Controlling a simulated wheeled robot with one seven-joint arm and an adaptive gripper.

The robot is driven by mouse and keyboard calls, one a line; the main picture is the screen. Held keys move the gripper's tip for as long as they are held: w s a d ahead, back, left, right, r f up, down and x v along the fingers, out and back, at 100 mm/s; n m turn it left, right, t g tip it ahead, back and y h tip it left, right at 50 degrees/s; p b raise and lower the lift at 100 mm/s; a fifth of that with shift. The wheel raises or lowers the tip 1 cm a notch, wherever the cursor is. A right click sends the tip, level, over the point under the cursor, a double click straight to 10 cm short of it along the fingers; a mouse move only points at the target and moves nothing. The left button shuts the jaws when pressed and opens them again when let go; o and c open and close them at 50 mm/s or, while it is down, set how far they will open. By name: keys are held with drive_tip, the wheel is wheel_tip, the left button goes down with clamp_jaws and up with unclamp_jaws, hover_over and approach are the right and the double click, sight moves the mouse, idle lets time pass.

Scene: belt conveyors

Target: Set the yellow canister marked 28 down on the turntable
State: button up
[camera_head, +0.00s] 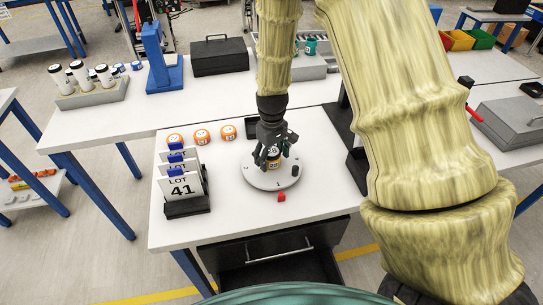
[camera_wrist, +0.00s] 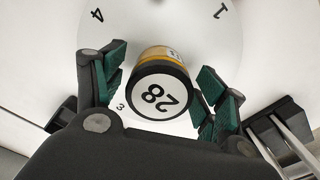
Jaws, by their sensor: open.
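The yellow canister marked 28 (camera_wrist: 158,88) has a white lid with a black rim. It stands on the round grey-white turntable (camera_head: 257,180), near the numeral 3 seen in the wrist view. The canister also shows in the head view (camera_head: 273,162), partly hidden by my gripper. My gripper (camera_head: 272,157) is above and around the canister. In the wrist view its green-padded fingers (camera_wrist: 160,95) are spread on both sides of the canister, with a visible gap on each side.
A LOT 41 card holder (camera_head: 184,190) stands left of the turntable. Several orange-and-white canisters (camera_head: 201,136) line up behind it. A small red piece (camera_head: 281,197) lies at the turntable's front edge. A dark drawer (camera_head: 270,249) is under the table.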

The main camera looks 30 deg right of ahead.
sight(272, 151)
drive_tip(key=shift+r, duration=0.25)
drive_tip(key=shift+r+b, duration=1.9)
drive_tip(key=shift+r, duration=4)
drive_tip(key=shift+r, duration=0.1)
